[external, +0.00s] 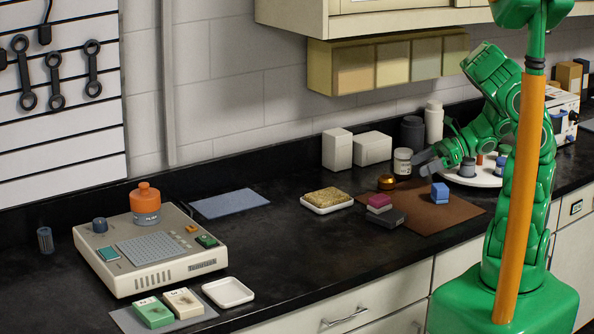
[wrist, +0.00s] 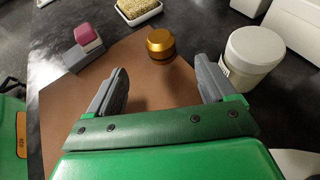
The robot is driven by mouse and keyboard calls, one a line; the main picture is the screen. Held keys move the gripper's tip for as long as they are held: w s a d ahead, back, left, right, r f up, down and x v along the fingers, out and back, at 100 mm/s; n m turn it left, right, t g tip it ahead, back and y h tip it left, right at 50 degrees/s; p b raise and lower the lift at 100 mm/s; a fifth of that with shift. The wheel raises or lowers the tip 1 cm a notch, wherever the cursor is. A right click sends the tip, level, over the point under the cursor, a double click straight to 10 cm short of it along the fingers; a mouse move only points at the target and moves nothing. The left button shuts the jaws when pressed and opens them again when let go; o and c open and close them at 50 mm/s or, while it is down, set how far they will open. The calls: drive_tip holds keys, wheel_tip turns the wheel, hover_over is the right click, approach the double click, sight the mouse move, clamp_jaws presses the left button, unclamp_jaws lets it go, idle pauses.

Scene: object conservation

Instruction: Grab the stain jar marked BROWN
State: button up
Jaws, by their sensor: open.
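My gripper (external: 428,164) is open and empty above the brown mat (external: 431,213); its two fingers show apart in the wrist view (wrist: 161,68). A small copper-coloured jar or tin (external: 387,182) stands at the mat's back edge, and in the wrist view (wrist: 160,43) it lies ahead, between the finger lines. A white-lidded jar (external: 402,162) stands behind it; in the wrist view (wrist: 252,52) it is just right of the right finger. A round white tray (external: 483,182) holds several small jars, including a grey one (external: 467,167), partly hidden by my arm. I cannot read BROWN on any jar.
A sponge on a white dish (external: 326,208) lies left of the mat. White boxes (external: 337,149) stand behind. A beige device (external: 150,250) is far left.

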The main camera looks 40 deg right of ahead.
drive_tip(key=shift+o, duration=0.3)
drive_tip(key=shift+o, duration=0.7)
wheel_tip(320, 180, up, 12)
drive_tip(key=r, duration=0.1)
drive_tip(key=m+t+h, duration=0.5)
drive_tip(key=m, duration=0.1)
hover_over(410, 151)
drive_tip(key=s, duration=0.1)
drive_tip(key=shift+g, duration=0.3)
drive_tip(key=shift+d+f, duration=0.15)
drive_tip(key=shift+f, duration=6.1)
drive_tip(key=shift+x, duration=2.5)
drive_tip(key=c, duration=1.2)
